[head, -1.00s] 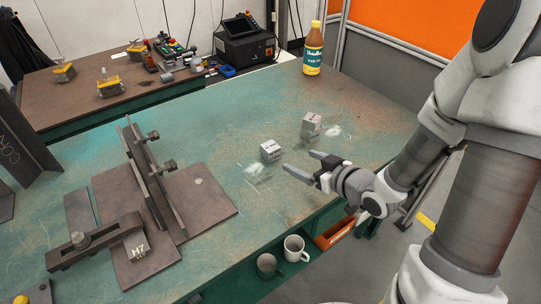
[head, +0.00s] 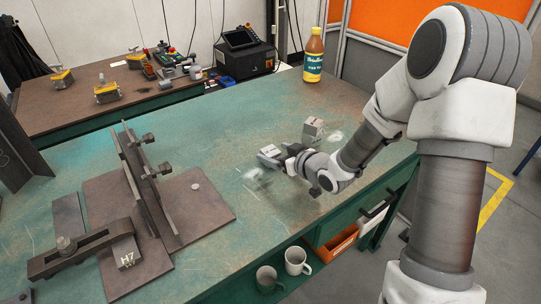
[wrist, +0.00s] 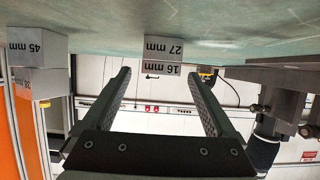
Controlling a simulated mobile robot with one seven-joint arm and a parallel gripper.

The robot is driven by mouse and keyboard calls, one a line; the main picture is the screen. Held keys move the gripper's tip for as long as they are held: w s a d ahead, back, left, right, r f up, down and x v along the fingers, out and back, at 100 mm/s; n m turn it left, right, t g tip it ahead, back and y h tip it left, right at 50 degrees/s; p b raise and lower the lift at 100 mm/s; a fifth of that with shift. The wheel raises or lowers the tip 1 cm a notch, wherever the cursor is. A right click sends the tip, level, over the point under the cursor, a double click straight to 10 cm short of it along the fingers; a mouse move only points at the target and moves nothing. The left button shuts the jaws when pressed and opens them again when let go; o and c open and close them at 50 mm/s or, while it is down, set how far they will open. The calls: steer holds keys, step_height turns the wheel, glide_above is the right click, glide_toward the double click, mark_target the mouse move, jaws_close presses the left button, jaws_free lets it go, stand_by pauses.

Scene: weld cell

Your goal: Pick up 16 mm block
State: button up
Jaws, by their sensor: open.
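The 16 mm block (wrist: 161,69) is a thin grey block with a dark label, stacked on the 27 mm block (wrist: 163,48); the wrist view is upside down. In the head view this stack (head: 269,150) sits on the green bench, partly hidden by my gripper (head: 278,159). In the wrist view my gripper (wrist: 160,76) is open and empty, with one finger to each side of the 16 mm block in the picture. Whether the fingertips reach alongside it or stop short, I cannot tell.
A second stack with the 45 mm block (wrist: 38,47) stands farther back right (head: 313,128). A bottle (head: 313,57) is at the bench's back. A dark fixture (head: 150,190) stands to the left. Mugs (head: 297,261) sit on the lower shelf. The bench between fixture and stack is clear.

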steer(key=shift+w+a+f, duration=0.25)
steer(key=shift+w+a, duration=0.05)
steer(key=shift+w, duration=0.1)
jaws_close()
steer(key=shift+r, duration=0.1)
